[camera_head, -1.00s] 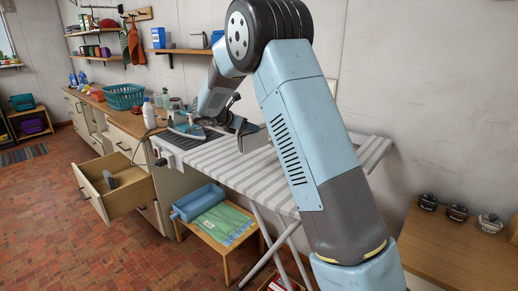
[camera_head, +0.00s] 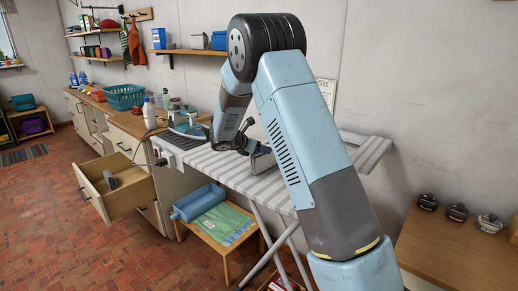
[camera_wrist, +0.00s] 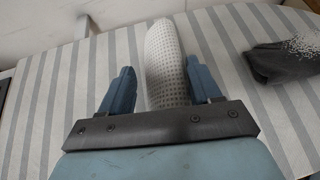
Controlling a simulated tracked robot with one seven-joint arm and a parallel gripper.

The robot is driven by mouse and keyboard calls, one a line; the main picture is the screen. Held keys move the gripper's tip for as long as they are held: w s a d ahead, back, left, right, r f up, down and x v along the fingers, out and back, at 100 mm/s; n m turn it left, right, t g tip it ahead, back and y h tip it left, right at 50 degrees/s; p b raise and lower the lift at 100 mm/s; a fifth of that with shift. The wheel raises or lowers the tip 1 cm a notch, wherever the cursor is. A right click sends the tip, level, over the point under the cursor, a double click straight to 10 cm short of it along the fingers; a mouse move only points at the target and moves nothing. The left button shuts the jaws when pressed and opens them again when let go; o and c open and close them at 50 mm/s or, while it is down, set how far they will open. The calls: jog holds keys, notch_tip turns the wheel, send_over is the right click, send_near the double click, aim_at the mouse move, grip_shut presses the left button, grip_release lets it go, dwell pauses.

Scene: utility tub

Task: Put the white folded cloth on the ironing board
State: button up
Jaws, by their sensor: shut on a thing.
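The white folded cloth (camera_wrist: 163,60), with a fine dotted pattern, is between the two blue fingers of my gripper (camera_wrist: 160,82) in the wrist view. My gripper is shut on it. The striped grey and white ironing board (camera_wrist: 40,110) lies under the cloth; I cannot tell whether the cloth touches it. In the head view the ironing board (camera_head: 232,172) stands along the wall, and my gripper (camera_head: 258,158) is over its middle. The cloth is not clear there, hidden by my arm.
A dark grey folded item (camera_wrist: 283,66) with a white speckled part lies on the board to the right of my gripper. An iron (camera_head: 185,125) stands at the board's far left end. An open drawer (camera_head: 118,185) juts out at left. Bare board lies around the cloth.

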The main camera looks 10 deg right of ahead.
jog(key=o, duration=1.6)
jog(key=v, duration=1.2)
jog(key=s+d+r+m+g+y, duration=0.1)
jog(key=s+d+r+m+y, duration=0.1)
jog(key=s+d+r+m, duration=0.35)
jog(key=s+d+r+m+g+y, duration=0.1)
jog(key=s+d+r+m, duration=0.15)
jog(key=s, duration=0.65)
jog(key=s+d+r+m+g+y, duration=0.1)
jog(key=s+d+r+m+y, duration=0.2)
jog(key=s, duration=0.4)
jog(key=s+m+y, duration=0.1)
jog(key=s+m, duration=0.3)
jog(key=s, duration=0.3)
jog(key=s+a+r+m+t+y, duration=0.1)
jog(key=s+m+y, duration=0.1)
jog(key=s+m, duration=0.2)
jog(key=s+r+m+t+y, duration=0.1)
jog(key=s+m, duration=0.4)
jog(key=s, duration=0.5)
jog(key=shift+s+a+y, duration=0.3)
